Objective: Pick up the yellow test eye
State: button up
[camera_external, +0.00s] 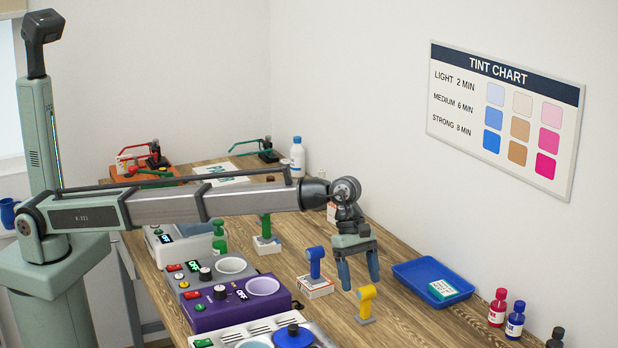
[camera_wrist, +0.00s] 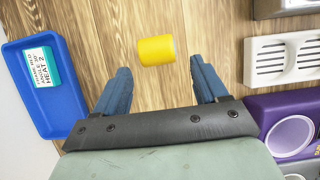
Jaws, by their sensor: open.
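The yellow test eye (camera_external: 366,299) stands upright on a small grey base on the wooden table. In the wrist view it shows from above as a yellow cylinder (camera_wrist: 156,50), just past the fingertips and roughly between their lines. My gripper (camera_external: 359,284) points down with its two blue fingers apart and nothing between them. In the external view its fingertips are just above and behind the yellow eye, apart from it as far as I can tell. In the wrist view my open gripper (camera_wrist: 160,72) has bare wood between its fingers.
A blue test eye (camera_external: 315,262) on a box and a green one (camera_external: 265,228) stand behind left. A blue tray (camera_external: 405,268) holding a teal box (camera_external: 447,289) lies right. A purple machine (camera_external: 237,314) stands left. Bottles (camera_external: 515,320) line the right edge.

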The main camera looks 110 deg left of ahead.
aim_at(363, 288)
jog(key=shift+x, duration=1.05)
jog(key=shift+w+d+f, duration=0.25)
jog(key=shift+w+f, duration=0.1)
jog(key=shift+f, duration=0.15)
jog(key=x, duration=0.4)
jog(key=shift+w+d, duration=0.2)
jog(key=shift+r, duration=0.1)
jog(key=c, duration=1.2)
jog(key=shift+o, duration=0.2)
